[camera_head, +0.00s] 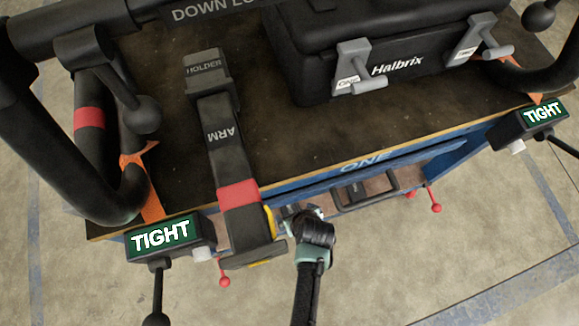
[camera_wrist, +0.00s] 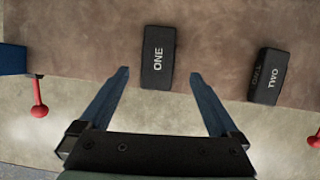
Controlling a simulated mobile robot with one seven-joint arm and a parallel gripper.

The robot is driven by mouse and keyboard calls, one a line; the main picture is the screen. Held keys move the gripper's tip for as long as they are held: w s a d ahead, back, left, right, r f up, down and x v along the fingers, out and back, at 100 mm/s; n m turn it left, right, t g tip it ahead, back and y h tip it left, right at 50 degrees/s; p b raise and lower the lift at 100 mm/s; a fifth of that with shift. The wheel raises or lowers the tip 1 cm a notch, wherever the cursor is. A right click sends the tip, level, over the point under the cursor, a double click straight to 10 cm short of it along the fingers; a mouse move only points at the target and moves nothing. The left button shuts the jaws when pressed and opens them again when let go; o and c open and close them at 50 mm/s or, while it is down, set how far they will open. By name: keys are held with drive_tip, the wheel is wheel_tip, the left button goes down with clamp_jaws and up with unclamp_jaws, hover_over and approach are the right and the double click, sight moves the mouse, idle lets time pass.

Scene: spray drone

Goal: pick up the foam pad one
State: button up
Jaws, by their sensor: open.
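Foam pad one, a black block with a white ONE (camera_wrist: 158,57), lies on a brown surface (camera_wrist: 100,40) in the wrist view. My gripper (camera_wrist: 160,76) is open and empty. In the picture its two blue fingers lie on either side of the pad's near end, with gaps; the height between them is hard to tell. In the head view my gripper (camera_head: 290,212) reaches in at the low shelf under the bench's front edge, beside the black arm part. I cannot make out pad one there.
A similar block marked TWO (camera_wrist: 267,75) lies to the right. Red knobs (camera_wrist: 39,111) stick out along the near edge. The black post marked ARM (camera_head: 220,133) hangs close left of my gripper. A black Halbrix case (camera_head: 320,60) stands on the bench.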

sight(291, 210)
drive_tip(key=b+x, duration=0.3)
drive_tip(key=x, duration=0.1)
drive_tip(key=shift+a+f+b, duration=0.15)
drive_tip(key=shift+f+b, duration=0.1)
drive_tip(key=shift+b, duration=0.15)
drive_tip(key=shift+w+a+f, duration=0.1)
drive_tip(key=shift+w+f, duration=0.05)
drive_tip(key=shift+f, duration=0.05)
drive_tip(key=c, duration=1.4)
